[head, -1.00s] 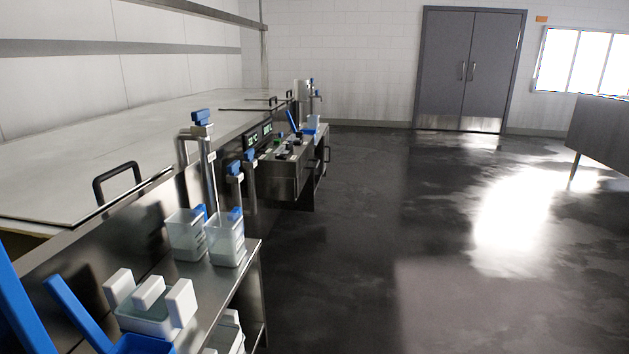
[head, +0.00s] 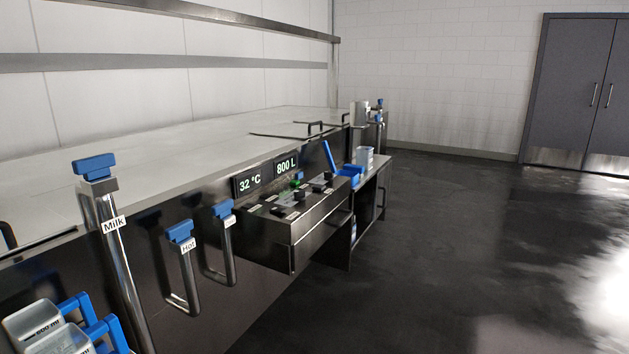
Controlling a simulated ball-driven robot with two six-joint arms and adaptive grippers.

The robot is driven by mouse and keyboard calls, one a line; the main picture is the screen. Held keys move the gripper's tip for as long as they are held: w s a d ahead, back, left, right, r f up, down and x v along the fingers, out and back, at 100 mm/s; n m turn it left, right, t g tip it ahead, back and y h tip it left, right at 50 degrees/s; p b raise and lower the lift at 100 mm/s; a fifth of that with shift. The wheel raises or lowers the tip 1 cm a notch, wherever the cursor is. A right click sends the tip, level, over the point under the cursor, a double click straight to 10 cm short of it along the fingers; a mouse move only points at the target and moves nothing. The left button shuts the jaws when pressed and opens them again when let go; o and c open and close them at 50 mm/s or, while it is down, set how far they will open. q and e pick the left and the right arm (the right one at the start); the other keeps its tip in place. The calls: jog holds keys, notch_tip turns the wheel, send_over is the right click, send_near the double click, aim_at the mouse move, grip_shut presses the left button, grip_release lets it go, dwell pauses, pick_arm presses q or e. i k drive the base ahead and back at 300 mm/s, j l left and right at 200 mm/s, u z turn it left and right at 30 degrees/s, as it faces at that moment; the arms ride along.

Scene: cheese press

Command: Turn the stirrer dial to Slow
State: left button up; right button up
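The control panel (head: 283,228) juts out from the front of the long steel vat in the middle of the head view. Several dark knobs and a green button (head: 296,184) sit on its top. The stirrer dial is among these controls, but I cannot tell which knob it is, and its labels and setting are too small to read. Neither of my grippers is in view.
Displays read 32 °C (head: 248,182) and 800 L (head: 286,167). Blue-handled taps marked Milk (head: 113,225) and Hot (head: 182,245) stand nearer. Jugs (head: 40,325) are at lower left. A shelf with a blue scoop (head: 350,171) lies beyond the panel. The floor (head: 450,250) at right is clear.

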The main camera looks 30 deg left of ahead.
aim_at(300, 195)
jog(key=i+u, duration=0.45)
jog(key=i+l+u, duration=0.25)
jog(key=i+u, duration=0.25)
jog(key=i+l+u, duration=0.45)
jog(key=k+j, duration=0.1)
